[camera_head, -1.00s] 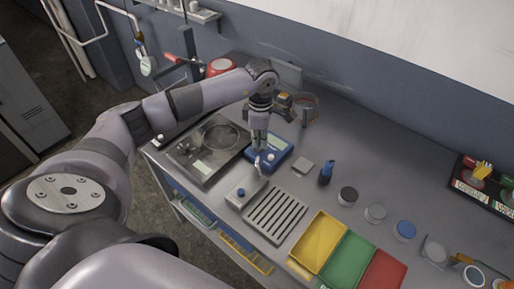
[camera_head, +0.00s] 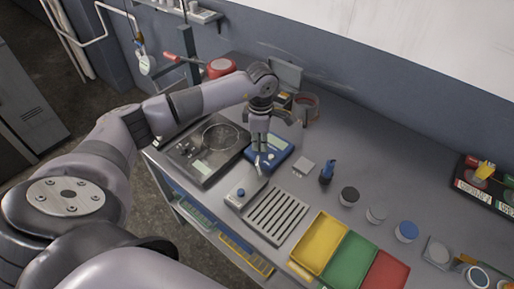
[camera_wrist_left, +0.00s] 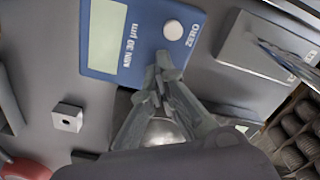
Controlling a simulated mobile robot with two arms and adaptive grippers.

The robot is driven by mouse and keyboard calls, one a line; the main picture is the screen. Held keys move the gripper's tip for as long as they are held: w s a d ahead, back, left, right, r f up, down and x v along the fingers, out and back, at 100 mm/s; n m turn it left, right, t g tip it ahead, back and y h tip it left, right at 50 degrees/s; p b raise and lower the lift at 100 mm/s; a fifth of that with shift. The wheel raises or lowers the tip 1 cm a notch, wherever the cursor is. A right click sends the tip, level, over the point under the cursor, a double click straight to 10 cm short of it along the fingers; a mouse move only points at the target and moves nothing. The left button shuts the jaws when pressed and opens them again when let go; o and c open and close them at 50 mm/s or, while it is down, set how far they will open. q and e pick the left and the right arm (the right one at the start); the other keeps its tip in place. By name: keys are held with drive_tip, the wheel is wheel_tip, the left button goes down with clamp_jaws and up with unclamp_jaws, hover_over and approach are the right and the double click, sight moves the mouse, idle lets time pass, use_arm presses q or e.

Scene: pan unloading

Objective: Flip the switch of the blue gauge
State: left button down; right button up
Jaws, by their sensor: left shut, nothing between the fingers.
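The blue gauge (camera_head: 281,146) lies on the grey table beside a flat metal device. In the left wrist view the blue gauge (camera_wrist_left: 125,62) shows a pale display, the word ZERO and a round white switch (camera_wrist_left: 174,30). My left gripper (camera_head: 259,163) points down at the gauge, with its fingers shut and empty. In the left wrist view its fingertips (camera_wrist_left: 164,62) overlap the gauge's edge, just short of the white switch. I cannot tell whether they touch the gauge. My right gripper is not in view.
A flat metal device (camera_head: 207,176) stands left of the gauge, and a slotted grey block (camera_head: 274,216) in front. Yellow (camera_head: 318,241), green (camera_head: 346,261) and red (camera_head: 385,272) trays line the front.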

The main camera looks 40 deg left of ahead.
use_arm(q)
drive_tip(key=shift+s+f, duration=0.1)
drive_tip(key=shift+f, duration=0.25)
drive_tip(key=shift+r, duration=0.15)
drive_tip(key=shift+r+p, duration=0.3)
drive_tip(key=shift+r, duration=0.3)
drive_tip(key=shift+r+p, duration=1.45)
drive_tip(key=shift+r, duration=1.35)
